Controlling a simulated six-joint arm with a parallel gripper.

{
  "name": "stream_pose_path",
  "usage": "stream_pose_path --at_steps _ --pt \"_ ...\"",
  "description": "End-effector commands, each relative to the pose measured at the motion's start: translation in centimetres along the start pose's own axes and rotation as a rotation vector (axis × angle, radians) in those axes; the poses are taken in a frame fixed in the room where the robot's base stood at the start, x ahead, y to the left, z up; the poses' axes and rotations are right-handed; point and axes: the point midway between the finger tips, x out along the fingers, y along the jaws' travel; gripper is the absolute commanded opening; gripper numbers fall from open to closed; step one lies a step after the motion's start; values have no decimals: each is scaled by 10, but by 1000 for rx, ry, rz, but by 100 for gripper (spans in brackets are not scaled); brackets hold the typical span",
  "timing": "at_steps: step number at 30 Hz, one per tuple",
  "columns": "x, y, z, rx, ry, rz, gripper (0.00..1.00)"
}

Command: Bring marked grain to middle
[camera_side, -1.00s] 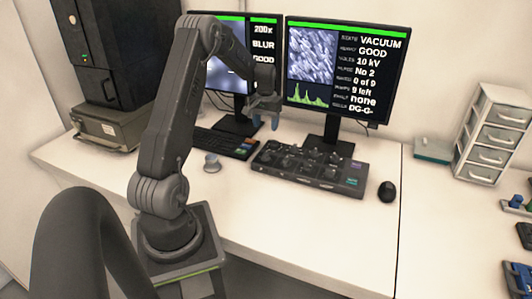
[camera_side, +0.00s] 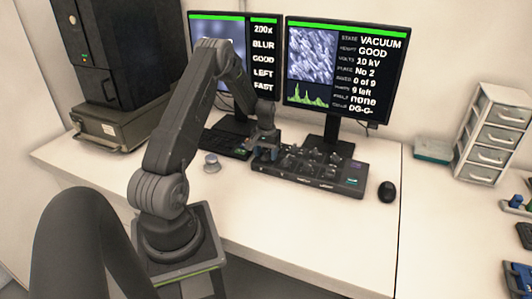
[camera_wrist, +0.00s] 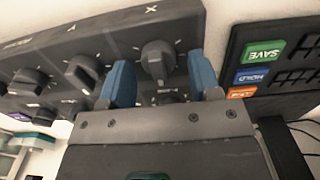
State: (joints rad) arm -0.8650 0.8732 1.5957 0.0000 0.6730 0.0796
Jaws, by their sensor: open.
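My gripper (camera_side: 265,150) is low over the left end of the control panel (camera_side: 335,183). In the wrist view, my gripper (camera_wrist: 160,80) is open, with one blue finger on each side of the dark knob (camera_wrist: 158,58) by the X label. I cannot tell whether the fingers touch it. The left monitor (camera_side: 264,60) reads 200x, BLUR, GOOD, LEFT, FAST. Its picture is blurred and partly hidden by my arm; I cannot make out a marked grain. The right monitor (camera_side: 345,70) shows a sharp needle-like texture and reads VACUUM, GOOD, 10 kV, 0 of 9, 9 left.
More knobs, including one near the Y label (camera_wrist: 82,75), line the panel. A keyboard (camera_side: 228,145) with coloured SAVE (camera_wrist: 263,52) and HOLD keys lies beside it. A mouse (camera_side: 388,192) is right of the panel.

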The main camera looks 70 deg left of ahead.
Motion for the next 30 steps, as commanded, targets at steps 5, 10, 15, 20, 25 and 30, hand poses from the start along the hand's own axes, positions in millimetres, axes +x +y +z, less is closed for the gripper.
stream_pose_path --at_steps 5,10,15,20,25,30 --pt "0 0 0 0 0 0 47" --pt "0 0 0 0 0 0 30" --pt "-1 0 0 0 0 0 14" --pt "-1 0 0 -4 0 0 11" --pt "-1 0 0 -39 0 0 11" --pt "-1 -1 0 -126 0 0 11"
